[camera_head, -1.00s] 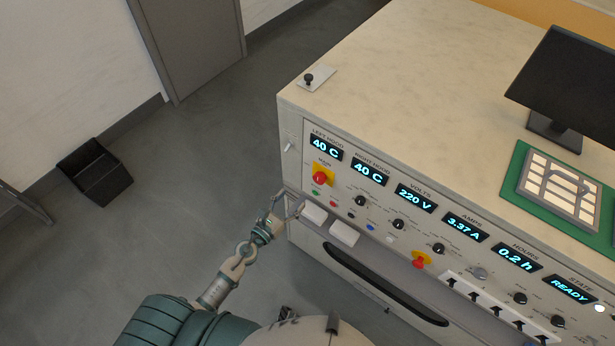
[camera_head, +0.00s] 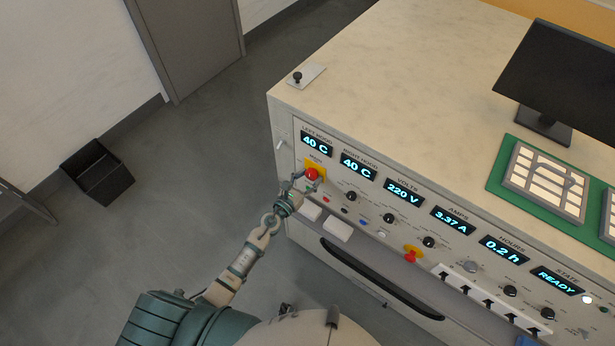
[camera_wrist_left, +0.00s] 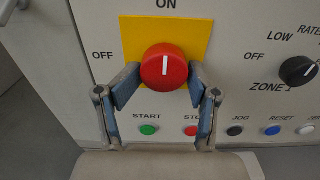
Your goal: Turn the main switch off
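The main switch (camera_head: 312,174) is a red round knob on a yellow plate at the left end of the panel. In the left wrist view the red knob (camera_wrist_left: 164,67) has its white mark upright, pointing to ON; OFF is printed at its left. My left gripper (camera_head: 306,184) is at the knob. In the left wrist view its fingers (camera_wrist_left: 162,85) are spread on either side of the knob's lower half, very near its edges; I cannot tell whether they touch. My right gripper is not in view.
Below the knob are a green START button (camera_wrist_left: 149,129) and a red STOP button (camera_wrist_left: 191,130). A black zone knob (camera_wrist_left: 298,71) is to the right. A second red knob (camera_head: 411,255) sits farther right on the panel. A black bin (camera_head: 97,172) stands on the floor at left.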

